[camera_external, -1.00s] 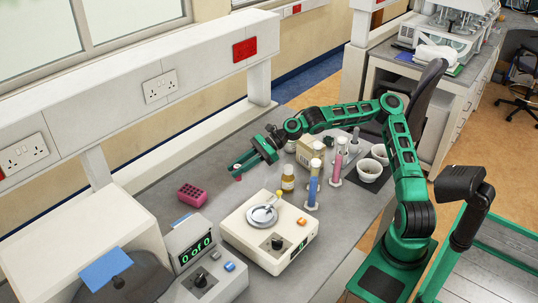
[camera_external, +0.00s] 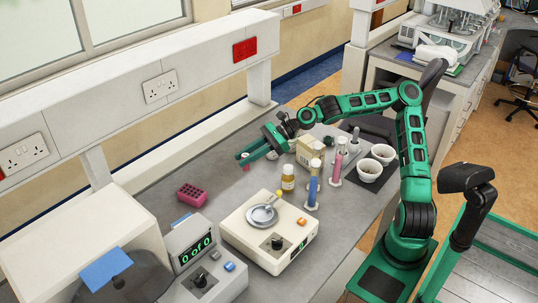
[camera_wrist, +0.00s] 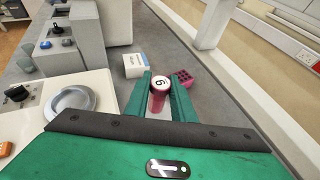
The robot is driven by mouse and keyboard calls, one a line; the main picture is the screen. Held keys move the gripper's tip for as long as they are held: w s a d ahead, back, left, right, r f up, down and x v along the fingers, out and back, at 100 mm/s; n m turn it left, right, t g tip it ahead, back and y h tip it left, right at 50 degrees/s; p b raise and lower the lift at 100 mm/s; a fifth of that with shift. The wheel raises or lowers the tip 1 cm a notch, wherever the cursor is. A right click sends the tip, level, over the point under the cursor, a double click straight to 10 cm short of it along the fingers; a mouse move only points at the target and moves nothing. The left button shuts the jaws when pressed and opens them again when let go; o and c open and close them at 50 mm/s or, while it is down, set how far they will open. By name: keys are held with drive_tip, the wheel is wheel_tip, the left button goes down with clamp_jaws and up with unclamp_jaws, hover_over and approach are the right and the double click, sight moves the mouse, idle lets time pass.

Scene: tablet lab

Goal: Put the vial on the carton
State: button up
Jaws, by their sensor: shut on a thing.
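My gripper (camera_external: 247,157) is shut on a small dark-red vial (camera_external: 246,167) and holds it above the bench. In the wrist view, my gripper (camera_wrist: 160,83) has the vial (camera_wrist: 158,102) between its green fingers; its pale cap bears a dark digit, 6 or 9. A small white carton with blue markings (camera_wrist: 133,66) lies ahead, left of the fingertips. In the external view, only a blue part of what looks like this carton (camera_external: 182,220) shows behind the display unit. A cream box (camera_external: 311,148) stands right of my gripper.
A pink rack (camera_external: 191,195) sits near the white carton. An amber bottle (camera_external: 288,177), blue and pink tubes and two white cups (camera_external: 369,170) stand to the right. A balance (camera_external: 270,232) and display unit (camera_external: 198,262) are in front. Bare bench lies around the rack.

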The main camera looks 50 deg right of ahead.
drive_tip(key=s+d+r+m+t+h, duration=0.1)
drive_tip(key=s+d+r, duration=0.1)
drive_tip(key=d+r, duration=0.3)
drive_tip(key=s+d+r+m+t, duration=0.1)
drive_tip(key=s+d+r, duration=0.1)
drive_tip(key=d, duration=0.6)
drive_tip(key=m+t+h, duration=0.2)
drive_tip(key=m, duration=0.1)
hover_over(311, 141)
wheel_tip(311, 141, down, 5)
drive_tip(key=shift+s+a+f, duration=0.1)
drive_tip(key=shift+s+f, duration=0.05)
drive_tip(key=shift+f, duration=2.05)
drive_tip(key=shift+f, duration=0.1)
drive_tip(key=o, duration=1)
